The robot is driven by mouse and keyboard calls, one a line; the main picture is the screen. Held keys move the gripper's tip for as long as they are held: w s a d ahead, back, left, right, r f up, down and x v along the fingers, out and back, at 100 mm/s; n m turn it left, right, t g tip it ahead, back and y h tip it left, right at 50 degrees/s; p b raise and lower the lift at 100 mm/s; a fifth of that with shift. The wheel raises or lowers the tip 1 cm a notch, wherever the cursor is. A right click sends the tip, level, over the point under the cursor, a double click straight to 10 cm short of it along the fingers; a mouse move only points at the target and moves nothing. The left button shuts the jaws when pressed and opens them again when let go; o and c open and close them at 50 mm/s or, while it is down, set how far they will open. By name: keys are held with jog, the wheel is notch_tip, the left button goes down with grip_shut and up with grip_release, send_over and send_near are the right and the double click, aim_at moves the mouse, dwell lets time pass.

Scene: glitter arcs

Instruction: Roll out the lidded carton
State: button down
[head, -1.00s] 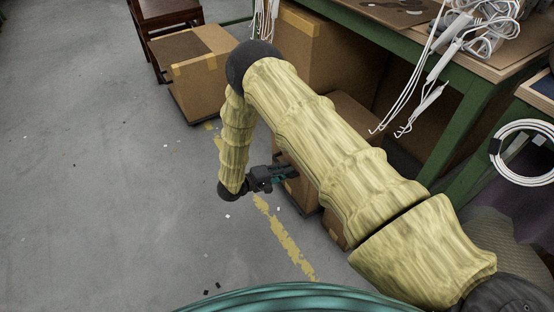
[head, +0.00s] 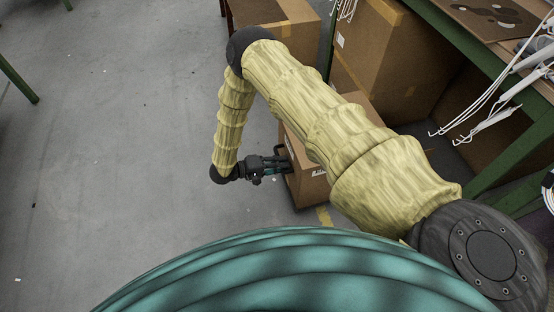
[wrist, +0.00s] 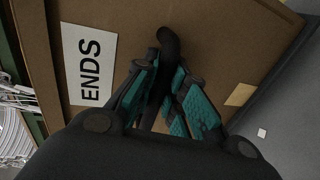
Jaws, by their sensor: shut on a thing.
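The brown carton (head: 308,188) stands on the floor in front of the table, partly hidden by my arm in the head view. My gripper (head: 284,164) is at its left side. In the wrist view, the carton's brown face (wrist: 225,35) fills most of the picture and bears a white label (wrist: 90,65) reading ENDS. A black handle (wrist: 168,42) sticks out from this face, and my gripper (wrist: 167,80) is shut on it. The carton's lid is mostly hidden by my arm.
A green-framed table (head: 455,40) with white cables (head: 500,108) is at right. A larger taped carton (head: 385,60) is under it, and another carton (head: 280,35) stands at the back. Yellow floor tape (head: 324,215) shows beside the held carton.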

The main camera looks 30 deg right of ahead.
jog(key=shift+a, duration=0.6)
jog(key=shift+w, duration=0.1)
jog(key=c, duration=1.5)
grip_release()
jog(key=shift+o, duration=0.2)
jog(key=v, duration=1.2)
jog(key=shift+w, duration=0.1)
